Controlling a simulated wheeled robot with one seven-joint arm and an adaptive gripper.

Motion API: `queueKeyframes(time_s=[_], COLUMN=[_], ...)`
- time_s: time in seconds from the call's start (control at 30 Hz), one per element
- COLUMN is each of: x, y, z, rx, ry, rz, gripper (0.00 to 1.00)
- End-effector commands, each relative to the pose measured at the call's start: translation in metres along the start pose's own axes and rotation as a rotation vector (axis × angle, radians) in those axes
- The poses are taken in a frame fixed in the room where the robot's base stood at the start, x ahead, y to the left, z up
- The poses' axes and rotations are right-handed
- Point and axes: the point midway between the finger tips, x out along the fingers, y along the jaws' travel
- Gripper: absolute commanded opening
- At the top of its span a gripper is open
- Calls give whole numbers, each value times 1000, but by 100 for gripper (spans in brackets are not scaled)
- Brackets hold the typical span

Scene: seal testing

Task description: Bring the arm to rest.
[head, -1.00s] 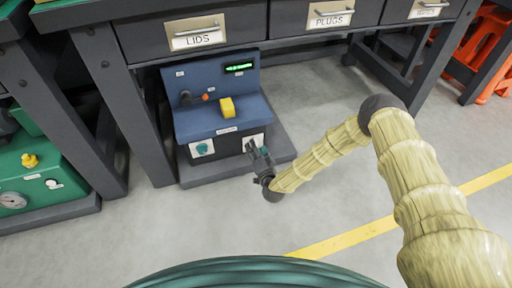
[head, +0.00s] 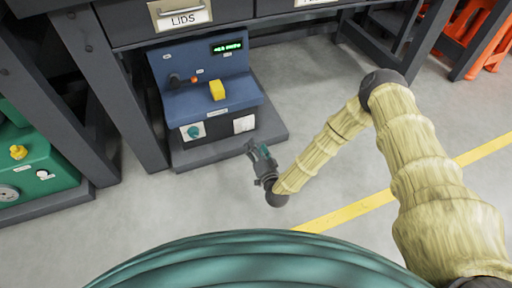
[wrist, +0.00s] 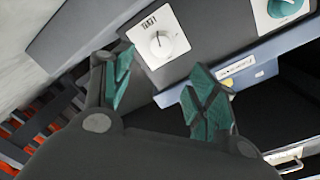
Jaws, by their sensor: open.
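My arm (head: 345,125), in a pale yellow sleeve, reaches in from the right in the head view. My gripper (head: 256,155) is at its end, in front of and a little below the blue and black test machine (head: 205,80). In the wrist view my gripper (wrist: 158,90) is open and empty, its two teal-padded fingers spread apart. A white dial plate with a knob (wrist: 158,45) shows beyond the fingers. The gripper looks apart from the machine in the head view.
The machine stands on a grey base plate (head: 270,125) under a bench with a LIDS drawer (head: 180,14). A green machine (head: 40,170) is at the left, orange items (head: 485,45) at the upper right. Clear floor with a yellow line (head: 350,212) lies around the arm.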

Motion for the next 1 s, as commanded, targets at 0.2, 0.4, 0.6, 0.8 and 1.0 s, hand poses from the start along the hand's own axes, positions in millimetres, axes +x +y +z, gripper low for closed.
queueKeyframes(time_s=[0.2,0.4,0.6,0.8,1.0], x=[0,-5,-61,-169,-280], y=[0,-2,-2,16,29], z=[0,4,31,40,13], rx=[0,-8,-93,-226,-329], ry=[0,-30,-286,-640,-929], rz=[0,13,133,331,529], gripper=[58,58,58,58,58])
